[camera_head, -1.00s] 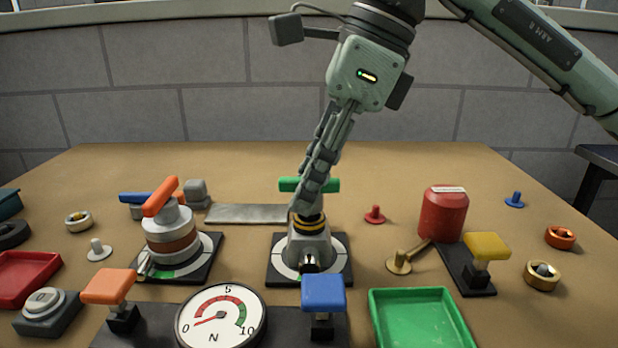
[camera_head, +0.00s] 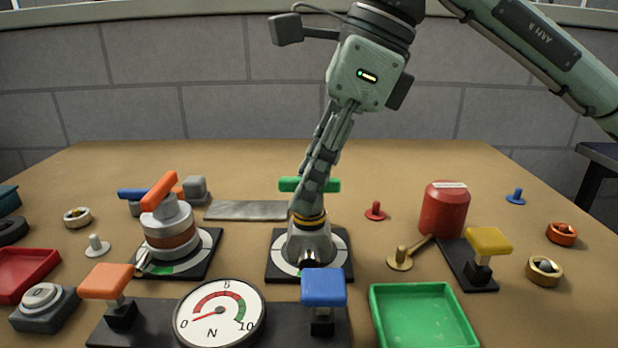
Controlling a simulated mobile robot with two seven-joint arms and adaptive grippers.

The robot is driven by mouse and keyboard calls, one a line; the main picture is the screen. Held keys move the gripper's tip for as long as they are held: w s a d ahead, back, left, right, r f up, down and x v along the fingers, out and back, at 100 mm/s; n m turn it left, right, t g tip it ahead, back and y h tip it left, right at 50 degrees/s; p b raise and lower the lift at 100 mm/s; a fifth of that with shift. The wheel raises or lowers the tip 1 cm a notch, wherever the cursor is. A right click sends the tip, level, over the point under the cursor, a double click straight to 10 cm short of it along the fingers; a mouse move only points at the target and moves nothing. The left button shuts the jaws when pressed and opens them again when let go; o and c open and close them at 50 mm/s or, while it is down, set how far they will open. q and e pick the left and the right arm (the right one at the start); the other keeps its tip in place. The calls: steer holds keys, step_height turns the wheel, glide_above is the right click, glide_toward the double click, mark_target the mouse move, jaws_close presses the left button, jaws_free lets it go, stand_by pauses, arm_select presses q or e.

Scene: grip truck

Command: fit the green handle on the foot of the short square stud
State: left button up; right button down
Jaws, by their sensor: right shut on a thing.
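The green handle (camera_head: 289,184) is a bar that shows on both sides of my right gripper's fingers. My right gripper (camera_head: 309,200) points down and is shut on the green handle. Directly below is a grey cone-shaped body (camera_head: 309,245) with a yellow and black ring at its top, on a dark square plate with a white dial. The short square stud is not visible; the fingers cover the spot above the ring. I cannot tell whether the handle touches the stud or is apart from it. My left gripper is not in view.
A similar grey and brown body with an orange handle (camera_head: 159,191) stands at the left. A round gauge (camera_head: 219,313) and blue-topped post (camera_head: 323,288) stand in front. A green tray (camera_head: 422,318), red canister (camera_head: 444,210) and yellow-topped post (camera_head: 489,241) are at the right.

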steer(key=shift+f, duration=0.2)
steer(key=c, duration=0.8)
jaws_free()
steer(key=shift+c, duration=0.2)
steer(key=shift+r+p, duration=2.5)
steer(key=shift+r, duration=1.35)
steer(key=shift+f, duration=0.1)
